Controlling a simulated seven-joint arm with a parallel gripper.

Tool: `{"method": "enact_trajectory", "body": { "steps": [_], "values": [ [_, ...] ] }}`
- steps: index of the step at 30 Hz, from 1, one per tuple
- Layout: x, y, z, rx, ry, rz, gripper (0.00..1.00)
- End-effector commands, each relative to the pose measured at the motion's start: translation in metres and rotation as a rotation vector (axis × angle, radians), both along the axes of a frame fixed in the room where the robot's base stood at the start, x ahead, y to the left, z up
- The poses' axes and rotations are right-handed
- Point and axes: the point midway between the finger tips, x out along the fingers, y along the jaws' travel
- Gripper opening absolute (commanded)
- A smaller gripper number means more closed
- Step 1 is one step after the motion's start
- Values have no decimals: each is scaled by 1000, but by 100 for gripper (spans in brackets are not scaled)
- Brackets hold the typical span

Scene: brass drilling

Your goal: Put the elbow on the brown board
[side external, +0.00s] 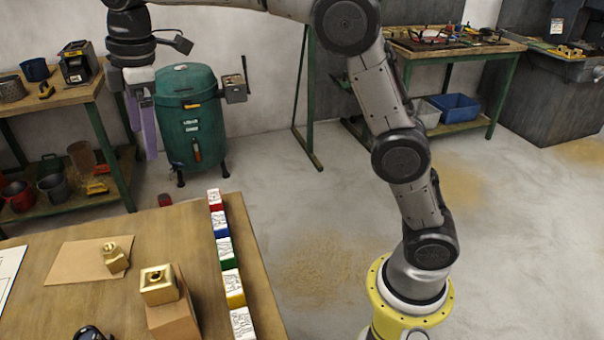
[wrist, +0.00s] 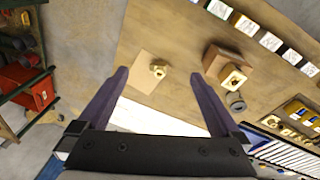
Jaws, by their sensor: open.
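A brass elbow-like fitting (side external: 115,257) rests on the flat brown board (side external: 75,265), close to the board's right edge. In the wrist view the fitting (wrist: 158,68) shows at the edge of the board (wrist: 140,86). A squarish brass block with a round hole (side external: 158,284) sits on top of a brown wooden block (side external: 174,316); it also shows in the wrist view (wrist: 232,77). My gripper (side external: 143,130) is open and empty, with purple fingers pointing down, high above the table's far side and apart from both brass parts.
A row of colored, labelled blocks (side external: 231,286) lines the table's right edge. A white sheet (side external: 10,272) lies at the left. A dark round object (side external: 90,333) is at the front. A green drum (side external: 190,120) stands behind.

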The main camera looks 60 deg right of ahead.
Motion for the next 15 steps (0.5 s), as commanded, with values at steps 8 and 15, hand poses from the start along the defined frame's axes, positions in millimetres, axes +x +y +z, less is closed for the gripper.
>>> {"method": "enact_trajectory", "body": {
  "steps": [8, 15],
  "values": [
    [-100, -59, 24, 83, -91, -353, 100],
    [-193, -95, 5, 170, -167, -649, 100]
  ]
}}
